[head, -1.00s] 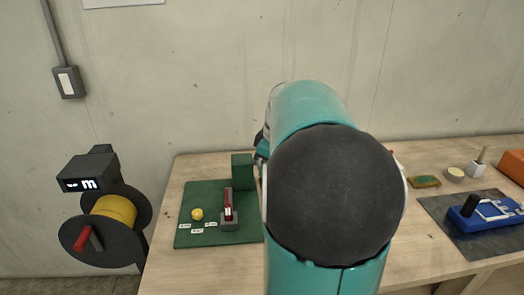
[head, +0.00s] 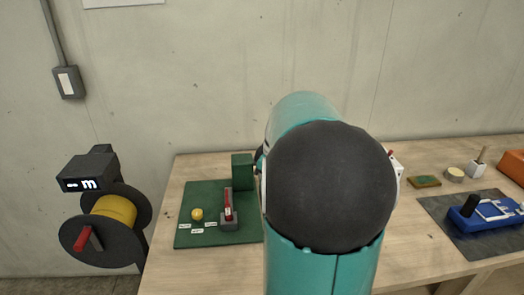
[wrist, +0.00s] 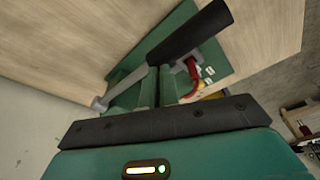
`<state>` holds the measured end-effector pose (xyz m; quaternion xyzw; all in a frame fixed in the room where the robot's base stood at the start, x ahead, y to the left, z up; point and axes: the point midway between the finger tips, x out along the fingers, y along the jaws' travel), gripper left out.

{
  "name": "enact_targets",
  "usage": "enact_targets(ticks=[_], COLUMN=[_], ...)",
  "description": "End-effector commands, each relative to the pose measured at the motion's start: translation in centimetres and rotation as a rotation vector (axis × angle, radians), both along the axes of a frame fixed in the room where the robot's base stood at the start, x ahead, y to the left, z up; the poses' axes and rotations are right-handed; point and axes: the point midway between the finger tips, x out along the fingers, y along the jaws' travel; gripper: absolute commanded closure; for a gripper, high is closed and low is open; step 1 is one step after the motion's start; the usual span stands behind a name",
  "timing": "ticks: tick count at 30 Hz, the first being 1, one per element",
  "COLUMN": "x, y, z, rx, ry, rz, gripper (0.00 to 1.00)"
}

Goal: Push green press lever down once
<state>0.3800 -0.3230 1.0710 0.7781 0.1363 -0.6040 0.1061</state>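In the wrist view a long grey rod (wrist: 127,80) with a thick black handle (wrist: 190,33) slants up to the right across a green base (wrist: 205,55). It looks like the press lever. In the head view the green board (head: 190,238) lies on the table with a green block (head: 243,170) at its back; my arm hides what lies to the right. My gripper's dark mounting bar and green housing fill the bottom of the wrist view, below the lever. Two green uprights show between bar and handle; I cannot tell if they are fingers or press parts. Contact with the lever cannot be made out.
A red lever (head: 228,203) in a grey bracket and a yellow button (head: 197,214) stand on the board. A yellow spool (head: 115,209) is left of the table. A blue device (head: 480,215) on a dark mat lies right. A concrete wall stands behind.

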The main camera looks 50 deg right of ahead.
Motion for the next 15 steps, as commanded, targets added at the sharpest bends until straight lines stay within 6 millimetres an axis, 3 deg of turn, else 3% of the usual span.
enact_targets(ticks=[9,15], x=[0.0,0.0], y=[0.0,0.0], z=[-0.1,1.0], rx=[0.001,0.000], ry=[0.001,0.001], rz=[0.000,0.000], gripper=[1.00,1.00])
